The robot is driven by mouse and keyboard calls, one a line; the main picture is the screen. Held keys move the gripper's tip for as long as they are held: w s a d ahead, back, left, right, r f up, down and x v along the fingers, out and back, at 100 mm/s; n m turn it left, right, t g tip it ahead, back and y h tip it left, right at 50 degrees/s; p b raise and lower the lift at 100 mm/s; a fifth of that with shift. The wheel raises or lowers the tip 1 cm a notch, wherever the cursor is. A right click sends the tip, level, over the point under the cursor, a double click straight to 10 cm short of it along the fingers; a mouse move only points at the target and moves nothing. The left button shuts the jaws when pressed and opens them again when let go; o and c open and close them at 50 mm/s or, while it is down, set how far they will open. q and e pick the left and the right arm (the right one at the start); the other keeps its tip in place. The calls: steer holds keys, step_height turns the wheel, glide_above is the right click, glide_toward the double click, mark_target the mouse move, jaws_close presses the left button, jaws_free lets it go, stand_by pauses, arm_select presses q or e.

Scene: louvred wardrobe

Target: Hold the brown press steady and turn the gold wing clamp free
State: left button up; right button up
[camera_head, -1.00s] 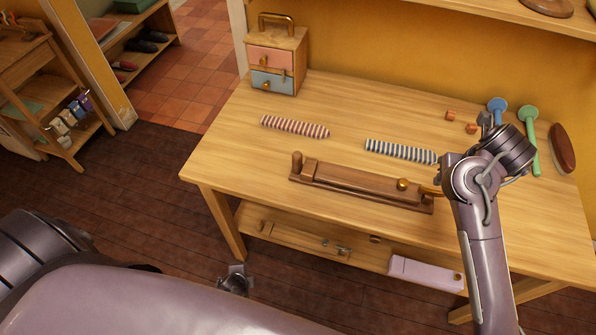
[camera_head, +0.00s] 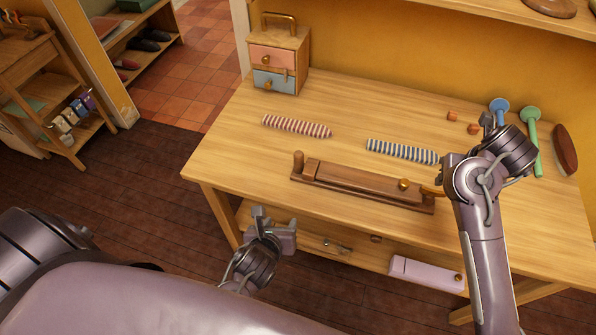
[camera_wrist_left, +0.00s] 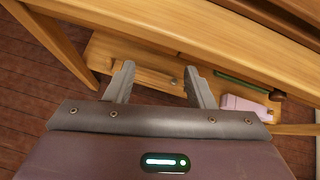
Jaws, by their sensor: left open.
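The brown press (camera_head: 345,180) lies long across the front of the table, with an upright brown post at its left end and a round gold knob (camera_head: 404,184) near its right end. The gold wing clamp (camera_head: 430,191) shows at the press's right end, partly hidden by my right arm. My left gripper (camera_head: 275,217) is open and empty, in front of the table's front edge and below the press. Its two fingers also show apart in the left wrist view (camera_wrist_left: 160,72). My right gripper (camera_head: 488,121) is above the right of the table, and its fingers are mostly hidden.
A red-striped roll (camera_head: 297,127) and a blue-striped roll (camera_head: 402,151) lie behind the press. A small drawer box (camera_head: 278,62) stands at the back left. Blue and green tools and a brown brush (camera_head: 564,149) lie far right. A lower shelf holds a lilac box (camera_head: 425,273).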

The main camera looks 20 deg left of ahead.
mark_target(299, 151)
arm_select(q)
steer(key=w+r+t+y, duration=0.1)
steer(key=w+r+t, duration=0.1)
steer(key=w, duration=0.1)
steer(key=w+r+t+y, duration=0.1)
steer(key=w+r+t, duration=0.1)
steer(key=w, duration=0.2)
steer(key=w+r+t+y, duration=0.2)
steer(key=w, duration=0.2)
steer(key=shift+a, duration=0.1)
steer(key=shift+w+r+t+y, duration=0.3)
steer(key=shift+w+r+t, duration=0.1)
steer(key=shift+w+r, duration=0.1)
steer(key=shift+x, duration=3.8)
